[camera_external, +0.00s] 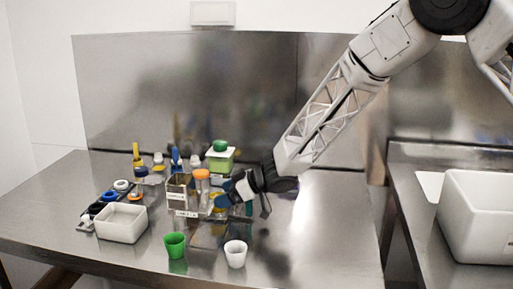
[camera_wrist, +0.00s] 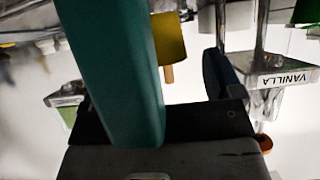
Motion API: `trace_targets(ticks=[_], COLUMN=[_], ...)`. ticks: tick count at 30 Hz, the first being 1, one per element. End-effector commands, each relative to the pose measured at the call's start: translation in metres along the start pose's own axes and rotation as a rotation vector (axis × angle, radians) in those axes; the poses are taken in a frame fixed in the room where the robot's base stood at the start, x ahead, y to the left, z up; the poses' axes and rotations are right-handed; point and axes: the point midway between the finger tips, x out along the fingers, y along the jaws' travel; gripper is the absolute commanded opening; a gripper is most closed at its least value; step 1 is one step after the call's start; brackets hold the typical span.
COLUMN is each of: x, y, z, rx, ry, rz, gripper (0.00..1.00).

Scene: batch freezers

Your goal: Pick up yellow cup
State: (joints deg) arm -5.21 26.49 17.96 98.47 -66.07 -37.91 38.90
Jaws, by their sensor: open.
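A yellow cup-like object (camera_wrist: 170,38) shows in the wrist view between the teal finger and the dark blue finger of my gripper (camera_wrist: 172,82). Its left side is hidden behind the teal finger, and a tan stick-like piece hangs below it in the picture. In the external view a small yellow patch (camera_external: 218,201) shows beside my gripper (camera_external: 238,197), low among the crowded containers; it is too small to tell its shape. My gripper is open. I cannot tell whether a finger touches the yellow object.
A green cup (camera_external: 175,246) and a white cup (camera_external: 235,254) stand at the table front. A white tub (camera_external: 122,224) stands left. Metal holders, one labelled VANILLA (camera_wrist: 286,78), and an orange-capped container (camera_external: 201,183) crowd near my gripper. The table's right side (camera_external: 335,235) is clear.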

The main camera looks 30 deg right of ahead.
Motion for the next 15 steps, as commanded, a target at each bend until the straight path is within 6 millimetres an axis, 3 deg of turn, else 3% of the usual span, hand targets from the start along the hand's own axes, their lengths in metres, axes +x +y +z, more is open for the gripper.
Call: trace_targets(ticks=[6,15], x=[0.018,0.021], y=[0.0,0.0], z=[0.0,0.0], rx=[-0.001,0.0], ry=[0.0,-0.001], rz=[0.0,0.001], gripper=[0.86,0.86])
